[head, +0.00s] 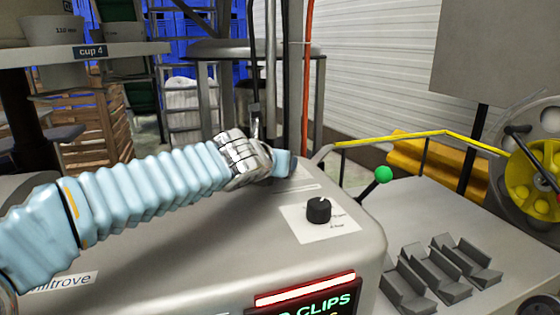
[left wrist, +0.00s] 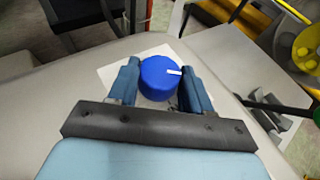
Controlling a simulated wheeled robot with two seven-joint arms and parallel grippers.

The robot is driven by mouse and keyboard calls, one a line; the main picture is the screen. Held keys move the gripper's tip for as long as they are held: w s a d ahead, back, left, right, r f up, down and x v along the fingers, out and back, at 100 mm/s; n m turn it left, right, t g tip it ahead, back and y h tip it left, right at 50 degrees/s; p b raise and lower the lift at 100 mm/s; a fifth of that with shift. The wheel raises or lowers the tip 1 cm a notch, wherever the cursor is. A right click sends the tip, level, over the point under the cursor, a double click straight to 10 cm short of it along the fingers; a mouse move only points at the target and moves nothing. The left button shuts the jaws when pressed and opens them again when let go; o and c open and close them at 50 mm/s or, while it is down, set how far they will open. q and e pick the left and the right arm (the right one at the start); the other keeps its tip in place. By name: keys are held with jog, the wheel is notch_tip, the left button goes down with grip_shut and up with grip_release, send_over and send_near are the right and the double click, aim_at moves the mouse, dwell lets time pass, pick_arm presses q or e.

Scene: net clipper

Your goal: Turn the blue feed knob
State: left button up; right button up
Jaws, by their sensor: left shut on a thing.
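The blue feed knob (left wrist: 158,79) shows in the left wrist view as a round blue cap with a white pointer line toward its right side. It sits on a white label plate on top of the grey machine housing. My left gripper (left wrist: 162,86) has one finger on each side of the knob and is shut on it. In the head view my left arm comes in from the left, and my left gripper (head: 282,163) is at the housing's back edge. The blue knob is hidden there behind the hand. My right gripper is in neither view.
A black knob (head: 319,210) stands on a white plate nearer the front of the housing. A green ball lever (head: 383,175), grey brackets (head: 462,263) and a yellow wheel (head: 535,185) are to the right. A lit display (head: 310,300) is at the front.

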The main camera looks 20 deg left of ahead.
pick_arm(q)
jog(key=shift+m+h, duration=0.5)
jog(key=o, duration=1)
jog(key=shift+o, duration=0.2)
jog(key=v, duration=1.3)
jog(key=shift+s+a+r, duration=0.2)
jog(key=shift+s+r, duration=0.05)
jog(key=shift+s, duration=0.05)
